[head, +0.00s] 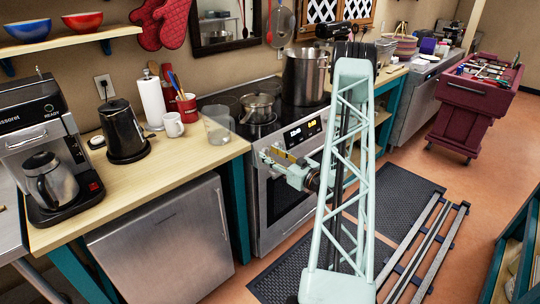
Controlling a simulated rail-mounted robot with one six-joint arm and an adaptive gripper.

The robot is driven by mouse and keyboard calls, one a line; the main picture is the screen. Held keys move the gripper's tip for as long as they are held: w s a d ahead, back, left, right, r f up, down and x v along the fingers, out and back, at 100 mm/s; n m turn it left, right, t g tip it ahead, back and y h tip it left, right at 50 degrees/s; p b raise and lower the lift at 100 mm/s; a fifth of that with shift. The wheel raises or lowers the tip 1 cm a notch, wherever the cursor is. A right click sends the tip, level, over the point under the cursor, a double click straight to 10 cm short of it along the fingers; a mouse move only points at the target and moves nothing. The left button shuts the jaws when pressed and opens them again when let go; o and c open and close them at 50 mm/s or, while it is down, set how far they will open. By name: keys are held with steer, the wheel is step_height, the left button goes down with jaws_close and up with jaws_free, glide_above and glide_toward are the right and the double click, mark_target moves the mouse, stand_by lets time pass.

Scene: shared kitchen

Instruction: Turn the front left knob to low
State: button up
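The stove (285,200) stands in the middle of the head view, with a lit display panel (302,132) on its sloped front. My gripper (266,154) is at the left end of the stove's front panel, very close to it. The front left knob cannot be made out; my gripper and wrist cover that part of the panel. I cannot tell whether the gripper touches a knob, and its fingers are too small to read as open or shut.
A small pot (257,108) and a large pot (305,76) stand on the cooktop. A clear container (217,125), a white mug (173,125) and a black kettle (123,130) stand on the counter (160,165) at left. A dark mat (405,195) lies on the floor.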

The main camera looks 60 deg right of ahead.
steer(key=c, duration=0.8)
steer(key=shift+c, duration=0.2)
steer(key=shift+m, duration=0.5)
steer(key=m+h, duration=0.1)
steer(key=m, duration=0.2)
steer(key=m+g+h, duration=0.1)
steer(key=m, duration=0.2)
steer(key=shift+a, duration=0.1)
steer(key=m+g+h, duration=0.1)
steer(key=m, duration=0.2)
steer(key=m+p, duration=0.1)
steer(key=m, duration=0.2)
steer(key=shift+r+g+h, duration=0.15)
steer(key=shift+g+h, duration=0.25)
steer(key=shift+m, duration=0.3)
steer(key=o, duration=0.8)
